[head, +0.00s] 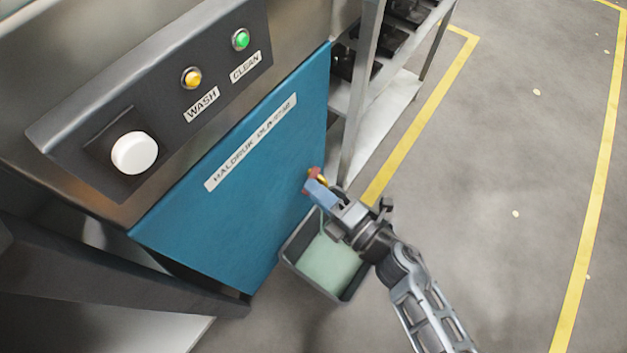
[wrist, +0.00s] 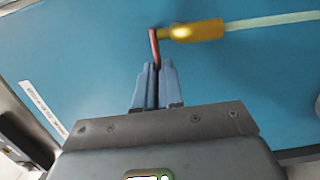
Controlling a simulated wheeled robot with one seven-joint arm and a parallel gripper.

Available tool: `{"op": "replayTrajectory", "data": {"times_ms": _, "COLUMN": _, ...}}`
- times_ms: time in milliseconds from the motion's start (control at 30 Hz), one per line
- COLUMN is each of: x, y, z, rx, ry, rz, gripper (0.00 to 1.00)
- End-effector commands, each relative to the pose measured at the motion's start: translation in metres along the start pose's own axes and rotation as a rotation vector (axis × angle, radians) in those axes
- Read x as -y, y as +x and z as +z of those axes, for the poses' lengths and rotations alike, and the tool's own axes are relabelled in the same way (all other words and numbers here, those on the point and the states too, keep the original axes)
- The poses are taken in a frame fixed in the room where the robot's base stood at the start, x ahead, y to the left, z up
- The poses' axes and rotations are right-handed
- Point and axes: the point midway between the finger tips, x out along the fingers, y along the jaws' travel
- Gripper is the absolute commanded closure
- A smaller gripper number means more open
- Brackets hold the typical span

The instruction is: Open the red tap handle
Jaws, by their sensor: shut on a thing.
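The red tap handle (head: 313,173) is at the lower right of the blue machine panel (head: 255,185). In the wrist view the red handle (wrist: 154,48) stands out from the brass tap body (wrist: 195,31), and its near end goes between my fingertips. My gripper (head: 318,188) has blue fingers, and they are shut on the handle. The wrist view also shows the gripper (wrist: 154,70) from behind. A pale stream or strip (wrist: 270,20) extends from the brass end to the right. The gripped end of the handle is hidden by the fingers.
A grey bin (head: 290,262) with pale green contents stands on the floor under the tap. A metal shelf rack (head: 362,110) is just right of the machine. A white knob (head: 134,153) and yellow and green buttons are above left. Open floor lies to the right.

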Motion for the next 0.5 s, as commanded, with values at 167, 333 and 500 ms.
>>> {"op": "replayTrajectory", "data": {"times_ms": 167, "x": -0.002, "y": -0.004, "z": 0.007, "rx": -0.141, "ry": 0.001, "rz": -0.003, "gripper": 1.0}}
{"op": "replayTrajectory", "data": {"times_ms": 333, "x": 0.003, "y": -0.008, "z": 0.016, "rx": -0.297, "ry": 0.001, "rz": -0.001, "gripper": 1.0}}
{"op": "replayTrajectory", "data": {"times_ms": 500, "x": 0.007, "y": -0.011, "z": 0.024, "rx": -0.458, "ry": -0.001, "rz": 0.001, "gripper": 1.0}}
